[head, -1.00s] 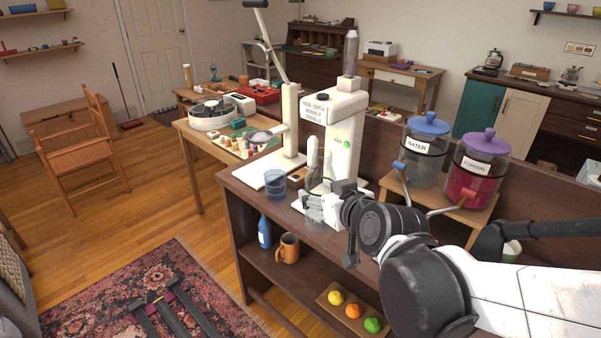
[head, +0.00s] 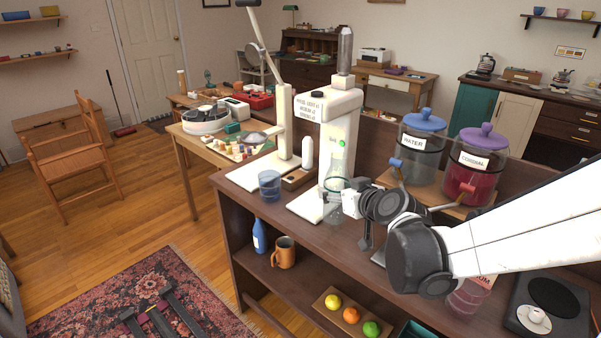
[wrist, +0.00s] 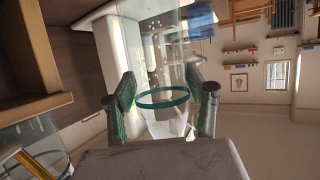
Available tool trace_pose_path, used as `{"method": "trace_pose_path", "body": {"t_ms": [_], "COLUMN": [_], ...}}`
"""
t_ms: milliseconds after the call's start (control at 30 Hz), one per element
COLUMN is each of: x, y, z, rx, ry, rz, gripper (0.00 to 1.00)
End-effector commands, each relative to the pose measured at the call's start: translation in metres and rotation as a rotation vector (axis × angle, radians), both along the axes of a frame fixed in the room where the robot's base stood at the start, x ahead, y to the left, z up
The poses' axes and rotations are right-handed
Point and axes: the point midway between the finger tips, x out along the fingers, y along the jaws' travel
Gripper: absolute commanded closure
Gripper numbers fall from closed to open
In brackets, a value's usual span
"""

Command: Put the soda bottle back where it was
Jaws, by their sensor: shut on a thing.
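A clear, empty-looking bottle (head: 336,204) with a teal band is in my gripper (head: 343,206), upright at the front of the white soda machine (head: 341,130). In the wrist view the glass bottle (wrist: 163,75) lies between the two fingers of my gripper (wrist: 162,102), which are shut on it around the band. The bottle's narrow neck stands in front of the machine's column. I cannot tell whether its bottom touches the machine's base or the counter (head: 287,214).
A blue glass (head: 269,187) stands left of the machine. Water (head: 424,140) and cordial (head: 477,160) jars stand on a wooden riser to the right. A dark appliance (head: 550,300) is at the right end. A blue bottle (head: 259,235) and mug (head: 284,252) are on the shelf below.

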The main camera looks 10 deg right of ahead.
Motion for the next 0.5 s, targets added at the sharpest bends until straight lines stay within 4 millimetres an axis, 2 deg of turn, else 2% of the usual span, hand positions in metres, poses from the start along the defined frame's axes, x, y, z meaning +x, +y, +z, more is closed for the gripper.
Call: {"method": "trace_pose_path", "body": {"t_ms": [133, 333, 500], "x": [0.002, 0.003, 0.002], "y": [-0.002, -0.002, -0.002], "z": [-0.006, -0.032, -0.042], "rx": [-0.001, -0.001, 0.0], "ry": [0.0, 0.0, 0.0], "rz": [0.0, 0.0, 0.0], "gripper": [0.94, 0.94, 0.94]}}
